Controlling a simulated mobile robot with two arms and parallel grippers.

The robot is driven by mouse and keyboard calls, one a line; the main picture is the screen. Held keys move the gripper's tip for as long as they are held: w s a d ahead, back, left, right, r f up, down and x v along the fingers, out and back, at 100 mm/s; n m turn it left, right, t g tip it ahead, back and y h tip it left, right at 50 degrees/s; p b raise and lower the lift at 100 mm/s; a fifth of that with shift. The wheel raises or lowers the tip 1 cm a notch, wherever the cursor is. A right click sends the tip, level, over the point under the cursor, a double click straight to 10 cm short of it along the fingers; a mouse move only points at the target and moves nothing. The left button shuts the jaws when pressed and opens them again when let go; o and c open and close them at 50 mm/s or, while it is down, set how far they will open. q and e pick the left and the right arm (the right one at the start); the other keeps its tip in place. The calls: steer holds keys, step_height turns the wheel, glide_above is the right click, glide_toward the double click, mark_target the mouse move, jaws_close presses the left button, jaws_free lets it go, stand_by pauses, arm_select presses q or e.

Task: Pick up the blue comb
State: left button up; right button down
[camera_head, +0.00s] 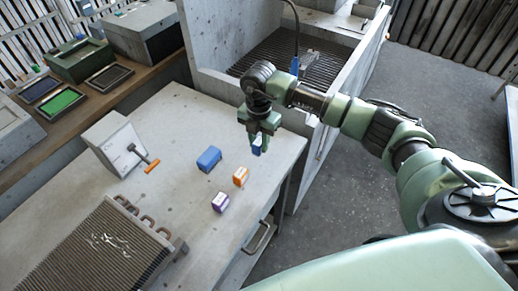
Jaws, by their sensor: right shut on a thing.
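My right gripper (258,142) points down near the right edge of the grey table. It is shut on a small blue thing (257,150), which looks like the blue comb; the fingers cover part of it. I cannot tell whether the piece touches the table or hangs just above it. My left gripper is not in view.
A blue block (209,159), an orange block (240,176) and a purple-and-white block (220,202) stand on the table (190,240). A finned radiator (105,250) and a grey box with an orange-handled lever (117,146) are at left. A walled basin (215,78) rises behind.

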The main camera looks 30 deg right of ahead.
mark_target(259, 141)
step_height(259, 141, up, 17)
steer(key=b, duration=0.3)
steer(key=shift+f+b, duration=0.15)
steer(key=shift+b, duration=0.2)
